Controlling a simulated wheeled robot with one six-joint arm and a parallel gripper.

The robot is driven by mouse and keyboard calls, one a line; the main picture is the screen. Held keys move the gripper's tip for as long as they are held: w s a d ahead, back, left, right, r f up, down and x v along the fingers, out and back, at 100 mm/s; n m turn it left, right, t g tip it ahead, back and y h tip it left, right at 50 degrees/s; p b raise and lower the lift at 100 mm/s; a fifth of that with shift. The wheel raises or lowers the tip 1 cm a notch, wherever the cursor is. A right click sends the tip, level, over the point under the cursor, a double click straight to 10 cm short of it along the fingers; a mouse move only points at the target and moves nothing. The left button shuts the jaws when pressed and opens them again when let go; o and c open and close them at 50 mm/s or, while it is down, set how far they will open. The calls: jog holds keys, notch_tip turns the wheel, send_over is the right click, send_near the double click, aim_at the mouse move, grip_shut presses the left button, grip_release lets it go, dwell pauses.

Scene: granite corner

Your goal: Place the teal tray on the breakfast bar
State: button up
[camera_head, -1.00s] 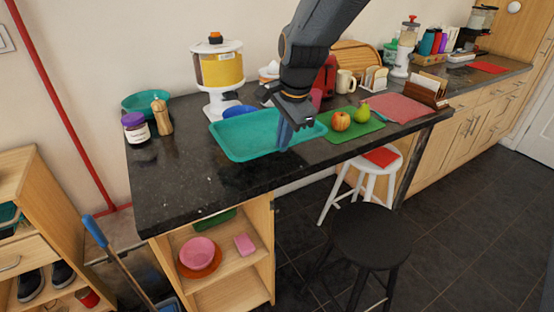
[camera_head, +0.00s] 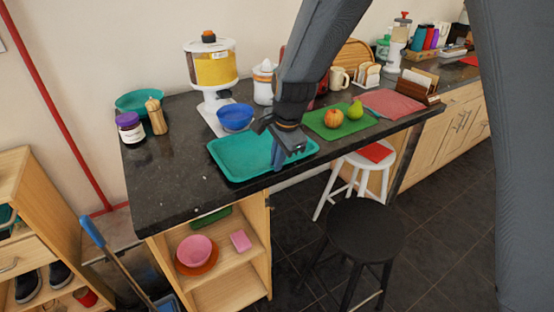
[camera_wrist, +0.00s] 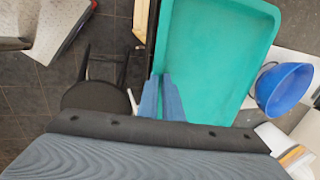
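The teal tray (camera_head: 228,163) is a shallow empty rectangle. It is over the dark granite breakfast bar (camera_head: 160,195), close to the bar's front edge. My gripper (camera_head: 277,158) comes down from above at the tray's front side. In the wrist view, its two blue fingers (camera_wrist: 161,98) sit close together on either side of the rim of the tray (camera_wrist: 215,60), shut on it. I cannot tell whether the tray rests on the bar or hangs slightly above it.
A blue bowl (camera_head: 235,117) and a cereal dispenser (camera_head: 211,70) stand behind the tray. A green board (camera_head: 325,130) with an apple and a pear lies to its right. The bar's left front is bare. A black stool (camera_head: 365,230) stands in front.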

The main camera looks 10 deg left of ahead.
jog(key=shift+o, duration=1.4)
jog(key=b+v, duration=0.2)
jog(key=v, duration=1)
jog(key=shift+r, duration=0.2)
jog(key=s+d+f+n, duration=0.3)
jog(key=s+d+f, duration=0.1)
jog(key=d, duration=0.4)
jog(key=s+d+f+n+g+h, duration=0.1)
jog(key=s+d+f+n, duration=0.3)
jog(key=s+d, duration=0.2)
jog(key=s+d+f+n+h, duration=0.1)
jog(key=s+d+f+n, duration=0.2)
jog(key=s+d, duration=0.3)
jog(key=d+f, duration=0.1)
jog(key=d, duration=0.2)
jog(key=shift+d+n+g, duration=0.3)
jog(key=shift+d+g, duration=0.1)
jog(key=shift+w, duration=0.1)
